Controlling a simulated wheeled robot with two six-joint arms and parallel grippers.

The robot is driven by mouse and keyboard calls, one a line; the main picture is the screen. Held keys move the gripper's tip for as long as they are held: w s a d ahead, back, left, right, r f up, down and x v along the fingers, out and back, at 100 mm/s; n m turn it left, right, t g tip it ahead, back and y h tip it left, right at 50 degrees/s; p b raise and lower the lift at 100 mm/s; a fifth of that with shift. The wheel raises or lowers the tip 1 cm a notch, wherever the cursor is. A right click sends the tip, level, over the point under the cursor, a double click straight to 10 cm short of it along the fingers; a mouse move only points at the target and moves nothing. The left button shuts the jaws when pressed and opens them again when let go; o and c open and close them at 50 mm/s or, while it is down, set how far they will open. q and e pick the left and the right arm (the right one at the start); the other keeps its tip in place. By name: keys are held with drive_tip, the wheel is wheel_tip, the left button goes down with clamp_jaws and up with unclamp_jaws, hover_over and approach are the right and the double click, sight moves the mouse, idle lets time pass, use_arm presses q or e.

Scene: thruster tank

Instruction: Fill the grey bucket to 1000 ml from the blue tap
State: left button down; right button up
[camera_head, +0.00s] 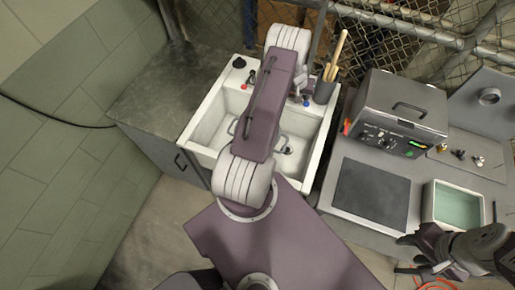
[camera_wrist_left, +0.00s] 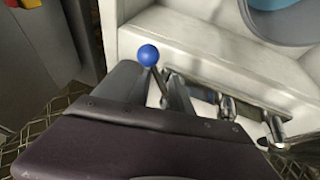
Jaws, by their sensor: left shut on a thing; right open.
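The white sink (camera_head: 205,125) stands under my left arm, which hides its middle. The blue tap knob (camera_head: 306,103) is at the sink's back right; it shows large as a blue ball (camera_wrist_left: 148,55) on a thin metal stem in the left wrist view. My left gripper (camera_wrist_left: 165,88) is shut at this stem, below the ball. A round grey-blue rim in the sink, seemingly the grey bucket (camera_wrist_left: 285,32), is cut off at the wrist view's top right. Its water level cannot be read. My right gripper (camera_head: 425,255) is open and empty at the lower right.
A red tap knob (camera_head: 244,87) is at the sink's back left. A dark cup with wooden sticks (camera_head: 325,90) stands beside the blue knob. Right of the sink are a grey control box (camera_head: 402,104), a dark mat (camera_head: 372,195) and a tank of greenish liquid (camera_head: 458,207).

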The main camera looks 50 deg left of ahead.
use_arm(q)
drive_tip(key=shift+s+a+f+b, duration=0.1)
drive_tip(key=shift+s+a+b, duration=0.3)
drive_tip(key=shift+a, duration=0.2)
drive_tip(key=shift+s, duration=0.15)
drive_tip(key=shift+r, duration=0.2)
use_arm(e)
wheel_tip(320, 180, down, 2)
use_arm(q)
drive_tip(key=shift+s+f, duration=0.1)
drive_tip(key=shift+f, duration=0.05)
use_arm(e)
drive_tip(key=shift+f, duration=0.1)
use_arm(q)
drive_tip(key=shift+s+a+f+b, duration=0.1)
drive_tip(key=shift+s+a+b, duration=0.1)
drive_tip(key=shift+a+b, duration=0.2)
drive_tip(key=shift+s+a, duration=0.1)
drive_tip(key=shift+a, duration=0.05)
use_arm(e)
drive_tip(key=shift+w+d+f, duration=0.1)
drive_tip(key=shift+d+f, duration=0.05)
drive_tip(key=shift+f, duration=0.2)
